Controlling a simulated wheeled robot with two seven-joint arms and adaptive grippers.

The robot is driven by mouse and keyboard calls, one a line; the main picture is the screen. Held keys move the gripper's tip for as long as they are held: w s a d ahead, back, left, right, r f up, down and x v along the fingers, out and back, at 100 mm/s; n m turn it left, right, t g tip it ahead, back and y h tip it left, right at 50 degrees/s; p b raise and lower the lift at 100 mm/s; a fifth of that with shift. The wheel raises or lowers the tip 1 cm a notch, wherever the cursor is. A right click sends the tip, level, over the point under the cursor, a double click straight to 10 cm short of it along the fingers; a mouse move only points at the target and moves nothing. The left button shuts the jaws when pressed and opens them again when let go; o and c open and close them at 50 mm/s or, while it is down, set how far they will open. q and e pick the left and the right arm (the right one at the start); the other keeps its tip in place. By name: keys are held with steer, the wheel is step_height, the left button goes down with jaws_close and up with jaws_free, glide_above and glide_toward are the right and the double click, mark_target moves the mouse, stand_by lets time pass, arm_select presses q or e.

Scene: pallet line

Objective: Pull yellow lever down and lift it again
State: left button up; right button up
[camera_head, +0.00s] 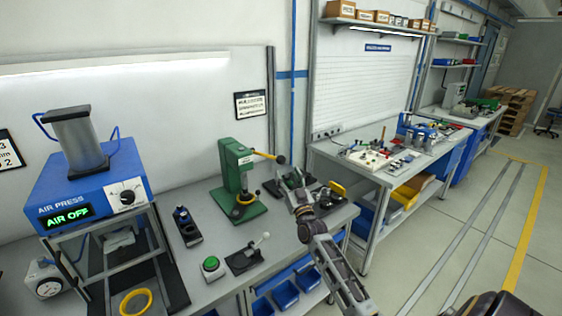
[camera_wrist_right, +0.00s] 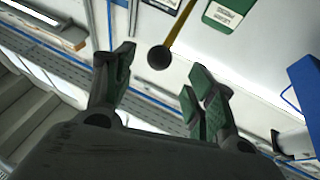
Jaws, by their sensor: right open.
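The yellow lever (camera_head: 267,155) sticks out to the right from the top of a green hand press (camera_head: 237,172), nearly level and tilted slightly down. It ends in a dark ball knob (camera_head: 281,160). My right gripper (camera_head: 288,180) is open and empty, just below and beside the knob in the head view. In the right wrist view the yellow lever (camera_wrist_right: 179,24) comes in from the top, and its knob (camera_wrist_right: 159,57) shows between the spread green-padded fingertips of my right gripper (camera_wrist_right: 157,75), with no visible contact. My left gripper is out of view.
A blue air press (camera_head: 85,185) reading "AIR OFF" stands left on the bench (camera_head: 205,255). A green button (camera_head: 211,264) and a small lever box (camera_head: 245,258) sit at the front. A second workbench (camera_head: 378,177) with small parts stands to the right. Open floor lies beyond.

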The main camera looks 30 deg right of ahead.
mark_target(281, 161)
steer(key=shift+p+x, duration=0.5)
steer(key=shift+x, duration=3.6)
steer(key=shift+f, duration=0.1)
steer(key=shift+c, duration=0.5)
jaws_close()
